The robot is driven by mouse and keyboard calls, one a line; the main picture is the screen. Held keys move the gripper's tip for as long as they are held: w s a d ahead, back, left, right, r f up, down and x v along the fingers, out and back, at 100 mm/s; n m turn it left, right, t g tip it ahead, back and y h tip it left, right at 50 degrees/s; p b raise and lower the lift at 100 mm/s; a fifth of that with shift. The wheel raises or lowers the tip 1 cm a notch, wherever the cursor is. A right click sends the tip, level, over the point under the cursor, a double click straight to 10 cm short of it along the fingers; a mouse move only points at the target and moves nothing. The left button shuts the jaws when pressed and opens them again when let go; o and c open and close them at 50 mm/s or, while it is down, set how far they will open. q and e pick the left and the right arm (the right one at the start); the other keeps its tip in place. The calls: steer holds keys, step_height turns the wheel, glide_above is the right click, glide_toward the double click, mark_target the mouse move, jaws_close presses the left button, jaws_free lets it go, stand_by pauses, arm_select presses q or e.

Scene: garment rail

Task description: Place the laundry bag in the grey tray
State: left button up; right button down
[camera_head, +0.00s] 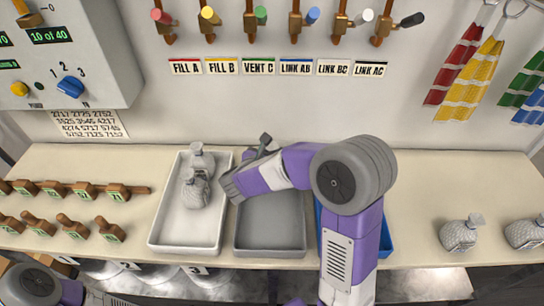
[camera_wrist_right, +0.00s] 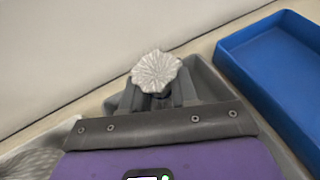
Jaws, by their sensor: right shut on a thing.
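My right gripper (camera_head: 264,145) reaches over the back of the grey tray (camera_head: 270,252). In the right wrist view, its fingers (camera_wrist_right: 157,92) are shut on a laundry bag, whose pale gathered top (camera_wrist_right: 157,70) shows above them. The rest of that bag is hidden, so I cannot tell whether it touches the tray. The visible front part of the grey tray is empty. My left gripper is out of view; only part of the left arm shows at the lower left.
A white tray (camera_head: 155,238) left of the grey tray holds two bags (camera_head: 197,190). A blue tray (camera_head: 386,245) is partly behind my right arm. Two more bags (camera_head: 459,235) stand at the right. Wooden-handled pieces (camera_head: 80,192) lie at the left. Levers line the back wall.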

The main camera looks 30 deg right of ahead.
steer(key=shift+f, duration=0.2)
steer(key=c, duration=1.3)
jaws_free()
steer(key=shift+f, duration=0.1)
steer(key=o, duration=0.4)
steer(key=shift+o, duration=0.2)
steer(key=shift+r, duration=0.2)
steer(key=p+v, duration=0.3)
steer(key=v, duration=0.9)
steer(key=shift+p, duration=0.35)
